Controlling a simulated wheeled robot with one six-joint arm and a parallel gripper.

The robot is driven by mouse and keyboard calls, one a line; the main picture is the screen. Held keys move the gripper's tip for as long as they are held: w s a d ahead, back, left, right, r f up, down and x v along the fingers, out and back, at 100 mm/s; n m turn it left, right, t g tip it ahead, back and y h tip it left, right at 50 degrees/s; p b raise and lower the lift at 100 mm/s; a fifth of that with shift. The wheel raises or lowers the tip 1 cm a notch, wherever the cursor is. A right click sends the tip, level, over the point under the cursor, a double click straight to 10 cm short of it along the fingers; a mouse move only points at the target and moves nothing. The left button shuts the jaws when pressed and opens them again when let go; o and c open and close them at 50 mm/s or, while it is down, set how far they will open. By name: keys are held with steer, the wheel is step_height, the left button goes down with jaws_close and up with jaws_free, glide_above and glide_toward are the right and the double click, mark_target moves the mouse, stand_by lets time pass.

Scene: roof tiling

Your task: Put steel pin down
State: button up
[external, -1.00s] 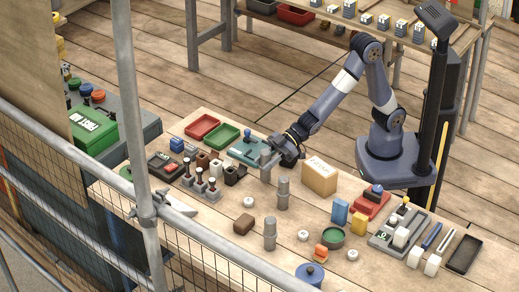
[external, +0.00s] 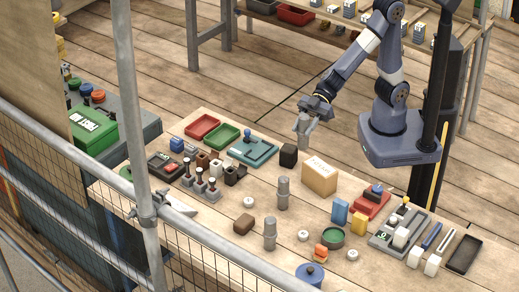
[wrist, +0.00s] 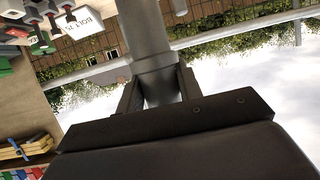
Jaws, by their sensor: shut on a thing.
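A grey cylindrical steel pin (external: 302,129) hangs upright under my gripper (external: 311,112) in the external view, above the back edge of the table. My gripper is shut on the pin's upper part. In the wrist view the pin (wrist: 146,32) stands between the jaws (wrist: 158,85). Two similar grey pins stand upright on the table, one in the middle (external: 283,194) and one nearer the front (external: 269,235).
A black block (external: 288,155) and a cardboard box (external: 319,176) stand below my gripper.

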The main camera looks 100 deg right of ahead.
steer(key=s+r+n+g+y+p, duration=0.1)
steer(key=s+r+n+g+p, duration=0.1)
steer(key=s, duration=0.4)
steer(key=f+b, duration=0.1)
steer(key=f, duration=0.2)
steer(key=f+b, duration=0.1)
steer(key=f, duration=0.2)
steer(key=a+f+b, duration=0.1)
steer(key=f, duration=0.2)
steer(key=shift+s+f, duration=0.15)
steer(key=shift+f, duration=0.15)
steer(key=shift+f+b, duration=0.15)
steer(key=shift+b, duration=0.2)
steer(key=o, duration=1.2)
